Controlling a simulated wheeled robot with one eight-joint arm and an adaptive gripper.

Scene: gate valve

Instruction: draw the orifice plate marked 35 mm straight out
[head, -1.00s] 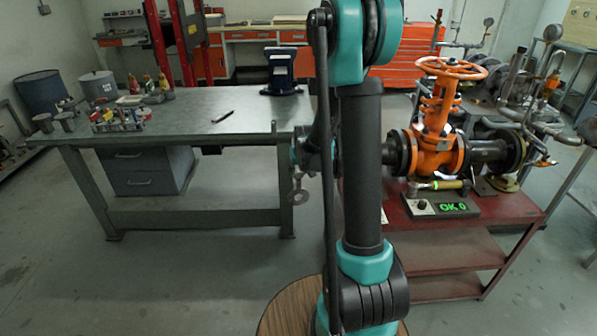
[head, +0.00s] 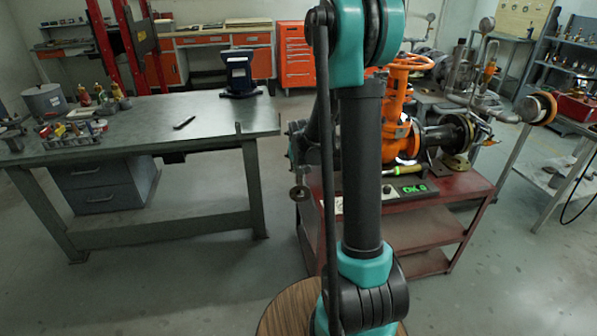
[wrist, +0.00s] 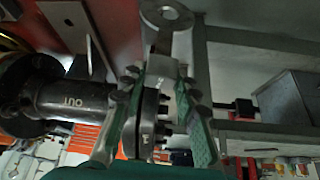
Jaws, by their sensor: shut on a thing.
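In the wrist view a flat metal plate with a round, holed end (wrist: 168,13) and a straight neck stands out between the fingers of my gripper (wrist: 160,85). The gripper is shut on this orifice plate. I cannot read its size mark. In the head view the round end (head: 300,193) hangs in free air below my gripper, left of the cart, and my arm hides part of the wrist. The orange gate valve (head: 399,130) stands on the red cart (head: 440,208), partly behind my arm. A dark pipe piece marked OUT (wrist: 70,105) is left of the fingers in the wrist view.
A box with a green "OK 0" display (head: 410,190) sits on the cart's front edge. The workbench (head: 170,120) stands left, with a vise (head: 240,75) and a marker-like dark object (head: 184,123). Floor is open between bench and cart. A metal rack (head: 560,165) is at right.

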